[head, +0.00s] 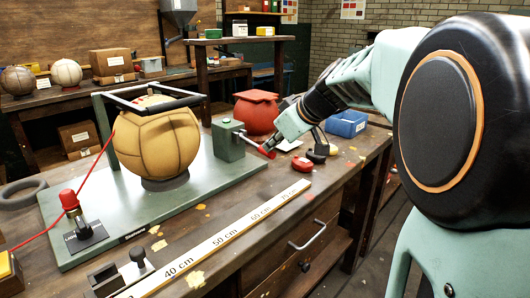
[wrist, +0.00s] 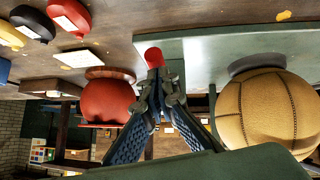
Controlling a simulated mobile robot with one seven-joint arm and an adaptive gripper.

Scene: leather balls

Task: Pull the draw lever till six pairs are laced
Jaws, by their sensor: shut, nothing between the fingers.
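A tan stitched leather ball (head: 155,145) sits on a dark ring on the green base plate (head: 190,205), under a black-topped frame (head: 150,100). It also shows at the right of the wrist view (wrist: 268,108). A green box (head: 228,139) stands on the plate right of the ball. A lever with a red handle (head: 267,151) reaches from it; its red end (wrist: 153,57) also shows in the wrist view. My gripper (wrist: 156,88) is shut and empty, its fingertips close to the red handle; whether they touch I cannot tell. How many pairs are laced is not readable.
A long ruler (head: 215,246) lies along the front. A red cord runs from a red-topped post (head: 69,200).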

